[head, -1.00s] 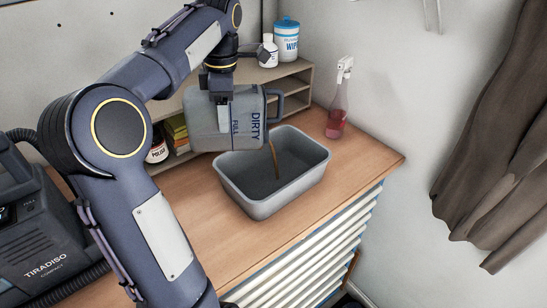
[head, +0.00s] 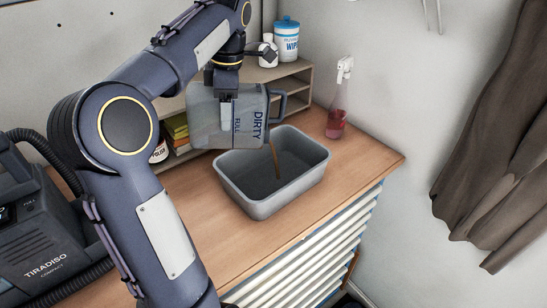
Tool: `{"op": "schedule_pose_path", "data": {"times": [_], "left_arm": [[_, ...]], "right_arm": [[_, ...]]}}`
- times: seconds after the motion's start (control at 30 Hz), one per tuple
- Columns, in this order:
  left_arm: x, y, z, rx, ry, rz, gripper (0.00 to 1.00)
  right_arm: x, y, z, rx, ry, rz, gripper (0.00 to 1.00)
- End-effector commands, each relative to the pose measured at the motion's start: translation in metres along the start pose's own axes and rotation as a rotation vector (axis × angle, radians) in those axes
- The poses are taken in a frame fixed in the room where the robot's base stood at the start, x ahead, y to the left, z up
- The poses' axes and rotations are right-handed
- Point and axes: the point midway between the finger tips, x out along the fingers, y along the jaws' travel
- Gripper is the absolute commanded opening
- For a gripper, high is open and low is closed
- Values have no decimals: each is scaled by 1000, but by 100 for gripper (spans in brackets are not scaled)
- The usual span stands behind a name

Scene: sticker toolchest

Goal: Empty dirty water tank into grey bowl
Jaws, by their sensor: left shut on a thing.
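The dirty water tank (head: 207,117) is a translucent grey container marked DIRTY and FULL, with a dark handle at its right end. My left gripper (head: 226,92) is shut on it from above, with the fingers partly hidden by the arm. The tank is tilted on its side over the left rear of the grey bowl (head: 262,207). A stream of brown water (head: 274,160) runs from the tank down into the bowl. The bowl is rectangular and stands on the wooden worktop. My right gripper is out of view.
A spray bottle (head: 337,122) with pink liquid stands right of the bowl. A shelf (head: 297,91) behind carries a wipes tub (head: 286,46) and a white bottle (head: 268,56). A Tiradiso machine (head: 38,235) sits at left. Worktop in front of the bowl is clear.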

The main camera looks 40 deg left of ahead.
Motion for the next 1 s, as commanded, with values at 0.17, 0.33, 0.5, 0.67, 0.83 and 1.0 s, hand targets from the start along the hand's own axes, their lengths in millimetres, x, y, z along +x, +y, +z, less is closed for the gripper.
{"op": "schedule_pose_path", "data": {"times": [0.17,0.33,0.5,0.67,0.83,1.0], "left_arm": [[-2,0,1,0,11,1,32],[-3,0,2,0,22,1,32],[-4,0,3,1,32,1,32],[-4,0,4,1,43,0,32],[-6,0,5,0,56,0,32],[-7,0,6,0,68,1,32]], "right_arm": [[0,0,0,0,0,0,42],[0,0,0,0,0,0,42],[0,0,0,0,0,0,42],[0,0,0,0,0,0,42],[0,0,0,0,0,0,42],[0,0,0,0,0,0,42]]}}
